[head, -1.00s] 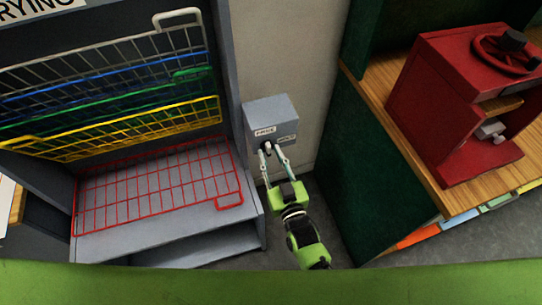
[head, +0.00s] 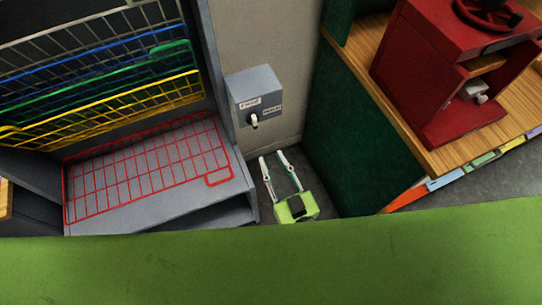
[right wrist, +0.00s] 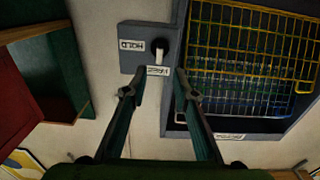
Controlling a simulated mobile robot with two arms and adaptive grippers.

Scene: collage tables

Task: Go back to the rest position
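My right gripper (head: 273,160) is open and empty below a grey switch box (head: 256,93) on the wall in the head view. The box has a white-tipped lever (head: 253,121) between two labels. The right wrist view shows the box (right wrist: 135,52) and lever (right wrist: 160,52) ahead of my right gripper (right wrist: 158,93). Its two fingers stand apart with nothing between them. The box looks clear of the fingers. My left gripper is not seen in the head view.
At left stands a grey drying rack with white, blue, green and yellow wire shelves, and a red shelf (head: 150,165) lowered flat. At right, a red press (head: 440,70) stands on a wood-topped green cabinet (head: 350,125). Grey floor lies between them.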

